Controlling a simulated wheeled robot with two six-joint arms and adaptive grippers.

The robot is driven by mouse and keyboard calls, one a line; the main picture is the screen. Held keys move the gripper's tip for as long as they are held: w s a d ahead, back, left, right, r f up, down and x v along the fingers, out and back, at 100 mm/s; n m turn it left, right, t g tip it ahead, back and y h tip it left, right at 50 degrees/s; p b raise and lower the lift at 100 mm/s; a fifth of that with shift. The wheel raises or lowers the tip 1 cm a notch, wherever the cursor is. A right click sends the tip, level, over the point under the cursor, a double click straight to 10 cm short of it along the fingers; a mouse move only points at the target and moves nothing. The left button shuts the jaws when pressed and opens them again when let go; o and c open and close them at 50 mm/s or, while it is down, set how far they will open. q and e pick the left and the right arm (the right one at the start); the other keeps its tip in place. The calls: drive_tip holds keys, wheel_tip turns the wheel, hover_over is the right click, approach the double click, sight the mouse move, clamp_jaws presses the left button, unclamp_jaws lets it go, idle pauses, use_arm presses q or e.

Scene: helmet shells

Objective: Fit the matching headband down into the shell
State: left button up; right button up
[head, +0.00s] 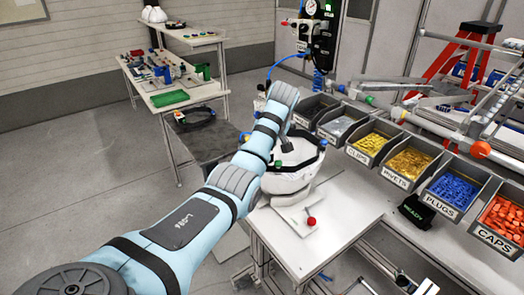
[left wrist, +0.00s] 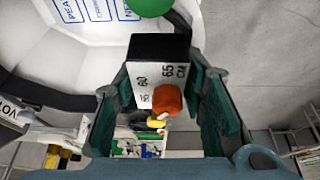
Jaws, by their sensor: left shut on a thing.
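The white helmet shell (head: 290,184) sits open side up on the near white table. Its white inside with blue-printed labels fills the upper left of the left wrist view (left wrist: 95,35). A black headband (head: 308,163) shows at the shell's opening, with blue end pieces and a green part. My left gripper (head: 286,144) is over the shell, its fingers (left wrist: 162,115) on either side of a black-and-white block with size marks and an orange-red knob (left wrist: 168,100), apparently the headband's rear. How deep the band sits is hidden. My right gripper is not in view.
Grey bins of clips, rivets, plugs (head: 452,192) and caps (head: 500,215) line the table's back right. A side table (head: 200,93) stands behind.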

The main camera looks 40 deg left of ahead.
use_arm(q)
drive_tip(key=shift+f, duration=0.1)
drive_tip(key=o, duration=1.3)
drive_tip(key=shift+c, duration=0.2)
wheel_tip(320, 180, up, 10)
